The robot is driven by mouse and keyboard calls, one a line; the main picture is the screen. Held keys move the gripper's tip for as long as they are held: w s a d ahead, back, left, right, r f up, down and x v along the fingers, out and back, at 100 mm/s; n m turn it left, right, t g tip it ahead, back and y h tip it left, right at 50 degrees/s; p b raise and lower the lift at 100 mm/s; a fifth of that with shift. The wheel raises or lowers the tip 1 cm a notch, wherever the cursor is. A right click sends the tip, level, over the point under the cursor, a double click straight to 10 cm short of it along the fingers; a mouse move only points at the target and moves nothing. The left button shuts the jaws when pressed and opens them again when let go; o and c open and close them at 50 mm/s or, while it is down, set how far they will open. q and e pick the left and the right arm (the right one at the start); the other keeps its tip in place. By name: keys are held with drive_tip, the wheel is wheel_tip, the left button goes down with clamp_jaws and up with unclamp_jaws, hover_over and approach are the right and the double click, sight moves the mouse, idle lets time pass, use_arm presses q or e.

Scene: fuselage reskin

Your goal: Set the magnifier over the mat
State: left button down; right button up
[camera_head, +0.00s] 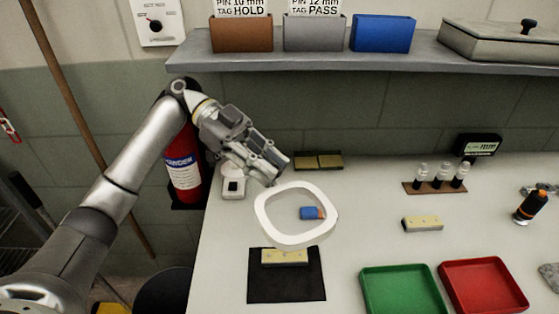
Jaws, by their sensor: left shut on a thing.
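The magnifier (263,216) shows as a white rounded ring above the worktop, just behind the black mat (287,287). Its front rim overlaps the view of the mat's back edge. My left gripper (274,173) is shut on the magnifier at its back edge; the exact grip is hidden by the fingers. A pale drilled block (284,258) lies on the back part of the mat. A small blue and orange item (311,213) shows through the ring. My right gripper is not in view.
A green tray (403,290) and a red tray (484,287) stand right of the mat. Another pale block (422,224) and a rack of vials (436,186) stand farther back. A shelf (330,59) with bins overhangs the back. The worktop between mat and green tray is clear.

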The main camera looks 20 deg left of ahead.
use_arm(q)
drive_tip(key=shift+s+a+r+m+g, duration=0.1)
drive_tip(key=shift+s+a+m+g, duration=0.25)
drive_tip(key=shift+a+g, duration=0.1)
drive_tip(key=c, duration=1.6)
unclamp_jaws()
drive_tip(key=v, duration=1.2)
drive_tip(key=shift+s, duration=0.1)
